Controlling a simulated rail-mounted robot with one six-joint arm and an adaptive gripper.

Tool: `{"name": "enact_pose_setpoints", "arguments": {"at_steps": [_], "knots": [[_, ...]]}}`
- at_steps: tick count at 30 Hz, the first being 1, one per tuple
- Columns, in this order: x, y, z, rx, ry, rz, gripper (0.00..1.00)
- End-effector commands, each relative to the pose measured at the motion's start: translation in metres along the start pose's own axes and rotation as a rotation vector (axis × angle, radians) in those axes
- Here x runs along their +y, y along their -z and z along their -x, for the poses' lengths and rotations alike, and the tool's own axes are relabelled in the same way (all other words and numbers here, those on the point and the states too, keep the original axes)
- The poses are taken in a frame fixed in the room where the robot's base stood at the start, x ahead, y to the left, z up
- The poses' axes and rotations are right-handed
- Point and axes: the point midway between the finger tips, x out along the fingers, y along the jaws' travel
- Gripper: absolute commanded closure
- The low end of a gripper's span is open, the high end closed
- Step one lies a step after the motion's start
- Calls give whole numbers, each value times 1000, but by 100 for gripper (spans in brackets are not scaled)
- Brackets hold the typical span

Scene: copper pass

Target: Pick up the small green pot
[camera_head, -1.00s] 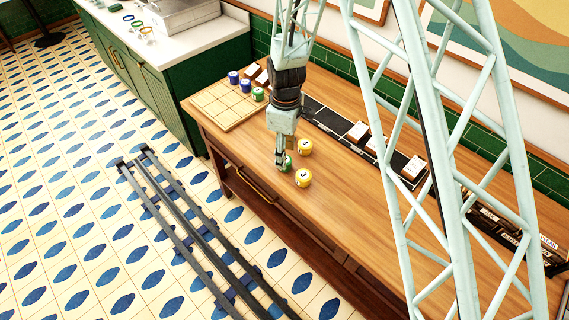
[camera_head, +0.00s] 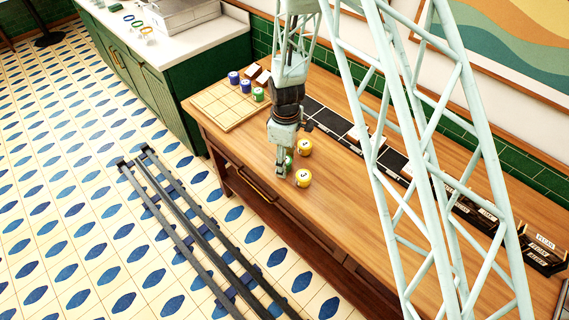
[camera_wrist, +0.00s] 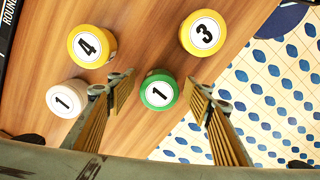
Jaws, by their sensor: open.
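The small green pot (camera_wrist: 158,91) has a white lid disc marked 1. In the wrist view it stands on the wooden counter, between and just beyond the fingertips of my gripper (camera_wrist: 164,88). My gripper is open, with nothing held. In the head view my gripper (camera_head: 284,172) points down at the counter, and the green pot (camera_head: 289,160) is partly hidden behind its fingers.
A yellow pot marked 4 (camera_wrist: 91,45) and a yellow pot marked 3 (camera_wrist: 202,33) stand close by. A white pot marked 1 (camera_wrist: 67,98) is beside my left finger. A gridded wooden board (camera_head: 207,112) with several pots lies at the counter's far end.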

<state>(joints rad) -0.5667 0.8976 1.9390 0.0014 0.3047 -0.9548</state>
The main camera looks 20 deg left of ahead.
Motion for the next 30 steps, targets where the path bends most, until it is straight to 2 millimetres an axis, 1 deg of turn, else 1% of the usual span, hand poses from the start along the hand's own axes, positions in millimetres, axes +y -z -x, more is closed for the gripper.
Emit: {"name": "enact_pose_setpoints", "arguments": {"at_steps": [14,17,24,30], "knots": [[0,0,0,0,0,0,53],[0,0,0,0,0,0,61],[0,0,0,0,0,0,82],[0,0,0,0,0,0,82]]}}
